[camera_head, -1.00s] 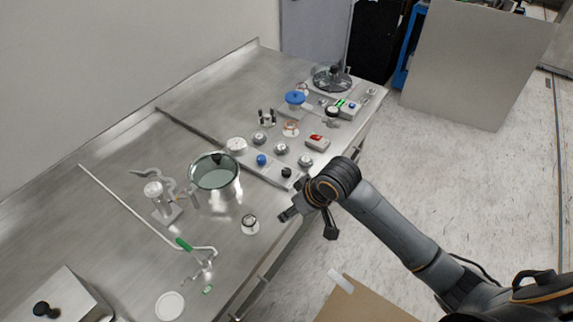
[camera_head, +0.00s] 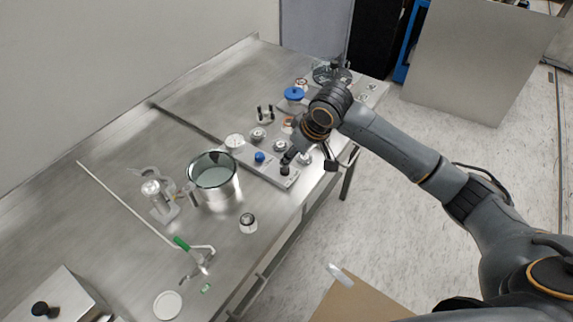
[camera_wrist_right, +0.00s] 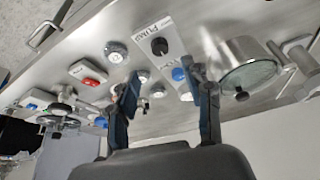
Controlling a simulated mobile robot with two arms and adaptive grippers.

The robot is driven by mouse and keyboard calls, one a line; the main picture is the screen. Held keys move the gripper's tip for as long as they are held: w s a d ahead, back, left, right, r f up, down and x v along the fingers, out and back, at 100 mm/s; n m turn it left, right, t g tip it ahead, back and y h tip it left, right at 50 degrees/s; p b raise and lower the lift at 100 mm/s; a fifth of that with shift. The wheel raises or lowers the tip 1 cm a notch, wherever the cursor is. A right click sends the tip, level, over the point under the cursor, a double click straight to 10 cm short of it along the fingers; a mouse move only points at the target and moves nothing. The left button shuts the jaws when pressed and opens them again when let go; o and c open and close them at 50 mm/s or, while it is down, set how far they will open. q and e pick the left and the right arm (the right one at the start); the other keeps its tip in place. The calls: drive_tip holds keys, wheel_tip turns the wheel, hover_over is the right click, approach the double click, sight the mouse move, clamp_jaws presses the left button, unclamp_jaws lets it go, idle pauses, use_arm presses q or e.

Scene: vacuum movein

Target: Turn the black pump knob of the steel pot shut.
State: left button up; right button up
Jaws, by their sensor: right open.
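The steel pot (camera_head: 212,177), round with a glassy top, stands left of a steel control panel (camera_head: 262,174) on the bench. The black pump knob (camera_head: 285,170) sits at the panel's front right end. In the right wrist view the black knob (camera_wrist_right: 159,46) is on a plate lettered PUMP, and the pot (camera_wrist_right: 247,65) is to its right. My right gripper (camera_head: 310,160) is over the panel's right end, close to the knob. In the wrist view its open, empty fingers (camera_wrist_right: 165,76) are apart, with the knob above the gap between their tips. My left gripper is not in view.
A blue knob (camera_head: 260,157) is left of the black one, with gauges behind. A red switch (camera_wrist_right: 89,81) shows in the wrist view. A blue-lidded vessel (camera_head: 294,94) is farther back. A small round-topped item (camera_head: 248,222) stands in front of the pot. The bench's back is clear.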

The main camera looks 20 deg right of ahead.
sight(287, 170)
drive_tip(key=x, duration=0.8)
drive_tip(key=shift+w+f+p, duration=0.15)
drive_tip(key=shift+f+p, duration=0.1)
drive_tip(key=shift+p, duration=0.15)
clamp_jaws()
